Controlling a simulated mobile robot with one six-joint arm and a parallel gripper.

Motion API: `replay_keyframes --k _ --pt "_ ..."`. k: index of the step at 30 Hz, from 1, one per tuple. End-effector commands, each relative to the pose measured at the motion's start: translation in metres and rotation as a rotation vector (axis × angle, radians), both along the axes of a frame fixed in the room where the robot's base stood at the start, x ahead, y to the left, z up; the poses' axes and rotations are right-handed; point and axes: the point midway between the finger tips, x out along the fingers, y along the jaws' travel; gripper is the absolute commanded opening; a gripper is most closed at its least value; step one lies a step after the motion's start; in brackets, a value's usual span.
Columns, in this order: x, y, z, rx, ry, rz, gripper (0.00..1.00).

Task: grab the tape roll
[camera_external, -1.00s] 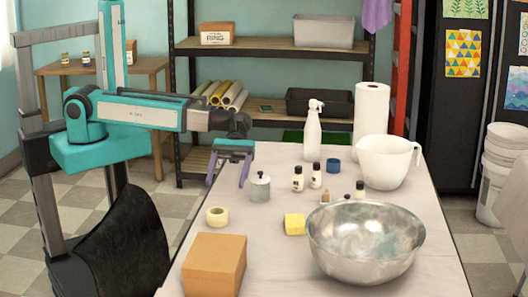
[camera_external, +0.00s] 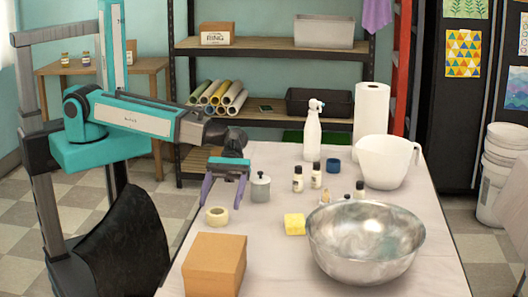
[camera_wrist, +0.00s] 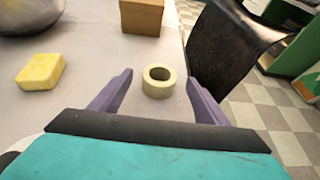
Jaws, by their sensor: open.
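The tape roll (camera_external: 217,217) is a cream ring lying flat near the left edge of the table, behind the cardboard box. In the wrist view the tape roll (camera_wrist: 158,82) shows beyond and between my two purple fingers, with its hole facing up. My gripper (camera_external: 220,206) is open and empty, tilted down above the table just behind the roll. Its fingers (camera_wrist: 160,98) do not appear to touch the roll.
A cardboard box (camera_external: 214,264) stands in front of the roll. A metal canister (camera_external: 260,188) stands close right of my gripper. A yellow block (camera_external: 294,224) and a large steel bowl (camera_external: 366,243) lie further right. The table's left edge is close.

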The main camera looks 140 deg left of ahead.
Motion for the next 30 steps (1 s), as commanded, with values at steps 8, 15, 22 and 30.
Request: replay_keyframes --k 8,15,22,30 --pt "0.001 -0.001 -0.001 0.000 0.000 0.001 0.69" --pt "0.005 -0.005 -0.003 0.000 0.000 -0.001 0.69" --pt "0.021 -0.023 -0.013 0.000 0.002 -0.003 0.69" --pt "0.036 -0.038 -0.022 0.000 0.001 -0.001 0.69"
